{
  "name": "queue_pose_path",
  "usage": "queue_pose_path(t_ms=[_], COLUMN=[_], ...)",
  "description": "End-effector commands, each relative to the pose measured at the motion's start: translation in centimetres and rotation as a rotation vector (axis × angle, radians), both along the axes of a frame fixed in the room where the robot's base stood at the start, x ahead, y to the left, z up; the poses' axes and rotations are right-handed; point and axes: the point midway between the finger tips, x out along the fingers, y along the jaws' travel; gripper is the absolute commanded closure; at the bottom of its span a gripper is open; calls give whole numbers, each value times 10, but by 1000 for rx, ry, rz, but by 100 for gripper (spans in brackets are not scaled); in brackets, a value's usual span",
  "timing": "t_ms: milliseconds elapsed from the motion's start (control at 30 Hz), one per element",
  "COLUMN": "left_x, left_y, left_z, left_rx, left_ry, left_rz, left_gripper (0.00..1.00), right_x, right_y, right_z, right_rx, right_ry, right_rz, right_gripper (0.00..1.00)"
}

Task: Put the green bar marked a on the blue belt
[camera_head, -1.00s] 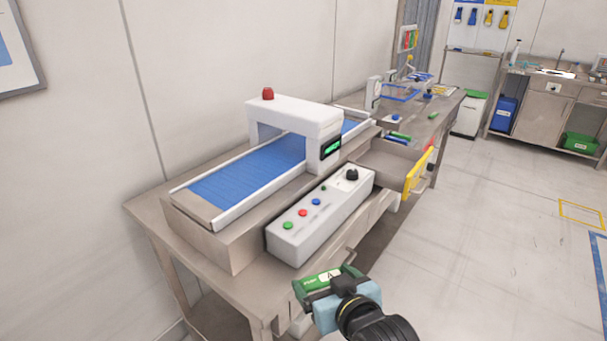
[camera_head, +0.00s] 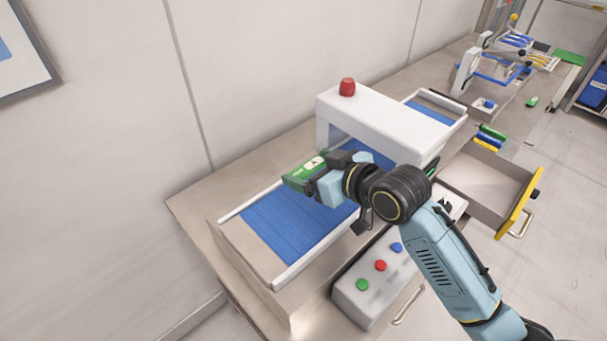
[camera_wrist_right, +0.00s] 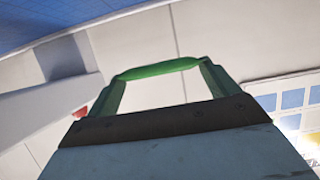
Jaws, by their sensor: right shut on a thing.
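The green bar marked A (camera_head: 302,176) is held in my right gripper (camera_head: 333,172) in the head view. The bar is above the near part of the blue belt (camera_head: 292,225), apart from it as far as I can tell. My right gripper is shut on the bar, and its dark fingers hide part of it. The right wrist view shows green edges (camera_wrist_right: 160,68) beyond the gripper body. My left gripper is not in view.
A white arch (camera_head: 400,125) with a red lamp (camera_head: 347,87) spans the belt beyond the gripper. A control box (camera_head: 362,305) with coloured buttons stands beside the belt. An open drawer (camera_head: 487,182) is at the right, with coloured bars (camera_head: 488,138) behind it.

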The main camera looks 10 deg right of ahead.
Motion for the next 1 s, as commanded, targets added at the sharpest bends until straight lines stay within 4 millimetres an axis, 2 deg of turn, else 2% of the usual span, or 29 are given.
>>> queue_pose_path(t_ms=[200,333,467,700,1000], left_x=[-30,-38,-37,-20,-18], left_y=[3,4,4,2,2], left_z=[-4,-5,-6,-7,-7], left_rx=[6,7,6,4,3], left_ry=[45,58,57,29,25], left_rz=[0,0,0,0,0], left_gripper=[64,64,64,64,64], right_x=[0,0,0,0,0], right_y=[0,0,0,0,0], right_z=[-39,-57,-68,-97,-98], right_rx=[-1,0,0,1,0], right_ry=[7,4,4,2,0], right_rz=[5,5,5,4,4], right_gripper=[35,35,35,35,35])
